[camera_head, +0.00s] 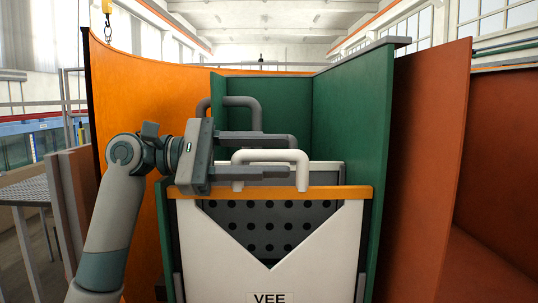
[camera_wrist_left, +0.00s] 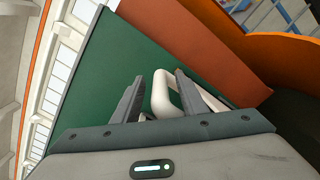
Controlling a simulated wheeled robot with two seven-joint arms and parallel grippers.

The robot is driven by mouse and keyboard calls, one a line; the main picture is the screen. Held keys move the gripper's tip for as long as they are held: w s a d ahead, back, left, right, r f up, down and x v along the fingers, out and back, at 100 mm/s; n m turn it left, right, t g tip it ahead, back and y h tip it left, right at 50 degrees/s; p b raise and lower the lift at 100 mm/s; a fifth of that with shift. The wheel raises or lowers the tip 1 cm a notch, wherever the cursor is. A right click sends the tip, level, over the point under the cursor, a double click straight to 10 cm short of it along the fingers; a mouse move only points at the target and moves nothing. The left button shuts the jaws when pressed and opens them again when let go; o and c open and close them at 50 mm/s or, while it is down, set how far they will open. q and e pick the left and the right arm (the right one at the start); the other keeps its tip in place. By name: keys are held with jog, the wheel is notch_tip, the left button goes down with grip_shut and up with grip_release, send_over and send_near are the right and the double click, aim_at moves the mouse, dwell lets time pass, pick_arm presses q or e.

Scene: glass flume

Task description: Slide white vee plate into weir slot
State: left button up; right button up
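The white vee plate (camera_head: 215,250) stands upright at the green flume, with a V notch, an orange top bar, a white loop handle (camera_head: 268,155) and a "VEE" label. Its lower edge is out of frame. Grey side rails, likely the weir slot (camera_head: 361,287), show beside its lower sides; I cannot tell whether the plate sits between them. My left gripper (camera_head: 292,160) reaches in from the left at handle height. In the left wrist view its open fingers (camera_wrist_left: 159,78) stand on either side of the handle (camera_wrist_left: 166,98), with a gap on the left. My right gripper is out of view.
A dark perforated plate (camera_head: 262,215) shows through the notch, and a grey loop handle (camera_head: 240,99) stands behind. Green flume walls (camera_head: 355,115) rise at the back and right. Curved orange (camera_head: 140,85) and rust-red (camera_head: 428,170) panels flank them.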

pick_arm(q)
notch_tip(320, 180, up, 5)
jog(key=p, duration=0.4)
jog(key=shift+s, duration=0.1)
jog(key=s+d+r+p, duration=0.6)
jog(key=d, duration=0.4)
jog(key=shift+p, duration=0.4)
